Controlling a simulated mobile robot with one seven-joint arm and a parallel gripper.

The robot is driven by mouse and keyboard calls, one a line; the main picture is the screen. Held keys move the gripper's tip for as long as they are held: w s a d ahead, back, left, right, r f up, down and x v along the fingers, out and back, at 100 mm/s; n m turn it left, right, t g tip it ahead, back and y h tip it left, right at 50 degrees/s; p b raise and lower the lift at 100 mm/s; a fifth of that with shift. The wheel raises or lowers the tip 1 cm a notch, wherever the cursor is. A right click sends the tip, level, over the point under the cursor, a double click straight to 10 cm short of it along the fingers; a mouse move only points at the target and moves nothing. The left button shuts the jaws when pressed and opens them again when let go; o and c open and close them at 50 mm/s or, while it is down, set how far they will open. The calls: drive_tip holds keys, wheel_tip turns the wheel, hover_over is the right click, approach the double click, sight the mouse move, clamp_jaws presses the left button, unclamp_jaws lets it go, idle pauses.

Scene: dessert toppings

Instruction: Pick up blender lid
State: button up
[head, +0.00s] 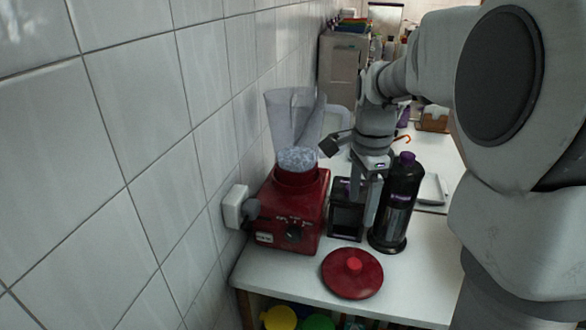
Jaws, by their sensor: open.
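The blender lid (352,275) is a round, dark red disc with a brighter red knob. It lies flat, knob up, near the front edge of the white counter in the head view. My gripper (364,215) points down above the counter, behind the lid and apart from it. It is open, and nothing shows between its fingers. The red blender (291,215) stands to the left against the tiled wall, with a clear jug (293,118) on top.
A tall black bottle (397,205) with a purple cap stands close to the right of my gripper. A small black box (346,219) is just behind it. A white wall socket (235,206) is left of the blender. Bare counter (425,285) lies right of the lid.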

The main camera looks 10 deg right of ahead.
drive_tip(key=f, duration=0.1)
drive_tip(key=b, duration=0.2)
hover_over(354, 262)
drive_tip(key=shift+m, duration=0.4)
drive_tip(key=f, duration=1.2)
drive_tip(key=shift+a, duration=0.3)
drive_tip(key=shift+d+f+b, duration=0.15)
drive_tip(key=shift+f+b, duration=0.15)
drive_tip(key=shift+f, duration=1.05)
drive_tip(key=shift+d+f+b, duration=0.15)
drive_tip(key=shift+f+b, duration=0.15)
drive_tip(key=shift+f, duration=1.05)
clamp_jaws()
